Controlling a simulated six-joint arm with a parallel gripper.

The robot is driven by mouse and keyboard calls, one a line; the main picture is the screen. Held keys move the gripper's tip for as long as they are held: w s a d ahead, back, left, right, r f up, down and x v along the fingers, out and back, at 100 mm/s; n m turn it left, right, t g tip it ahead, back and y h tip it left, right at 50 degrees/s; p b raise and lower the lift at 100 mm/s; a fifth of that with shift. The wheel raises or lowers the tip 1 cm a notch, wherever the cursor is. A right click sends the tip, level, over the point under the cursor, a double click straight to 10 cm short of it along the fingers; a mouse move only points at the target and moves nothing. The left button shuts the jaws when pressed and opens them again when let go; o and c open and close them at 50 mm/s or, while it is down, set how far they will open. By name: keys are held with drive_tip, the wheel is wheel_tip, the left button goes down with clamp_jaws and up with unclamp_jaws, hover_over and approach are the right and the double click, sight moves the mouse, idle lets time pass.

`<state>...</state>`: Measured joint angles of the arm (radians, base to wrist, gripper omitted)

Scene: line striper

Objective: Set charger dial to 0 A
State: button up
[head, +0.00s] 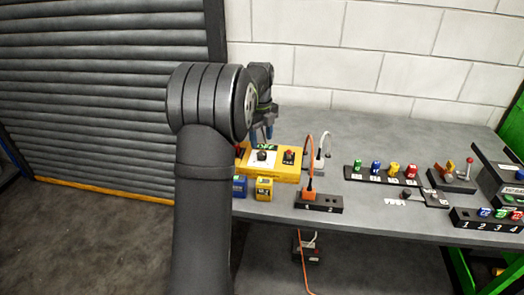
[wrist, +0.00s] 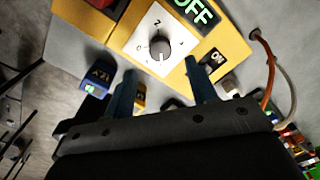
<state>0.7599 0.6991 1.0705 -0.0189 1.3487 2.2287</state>
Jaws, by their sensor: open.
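The yellow charger (head: 284,176) stands on the bench. Its dial (wrist: 159,46) is a grey round knob on a white plate with numbers, and it also shows in the head view (head: 262,157). A "2" shows on the plate; I cannot tell which number the knob points at. A green display (wrist: 194,12) on the charger reads "OFF". My gripper (wrist: 161,66) is open and empty, its two blue fingers apart, just short of the dial in the wrist view. In the head view my gripper (head: 262,134) is above the charger, partly hidden by my arm.
Blue (head: 240,186) and yellow (head: 264,188) batteries stand in front of the charger. A power strip (head: 318,202) with an orange plug and cords is to the right. A rack of coloured pieces (head: 382,174) and other devices stand farther right. A wall is behind the bench.

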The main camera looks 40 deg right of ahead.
sight(262, 153)
wheel_tip(262, 153, down, 6)
drive_tip(key=shift+d+r, duration=0.1)
drive_tip(key=c, duration=1)
drive_tip(key=shift+o, duration=0.2)
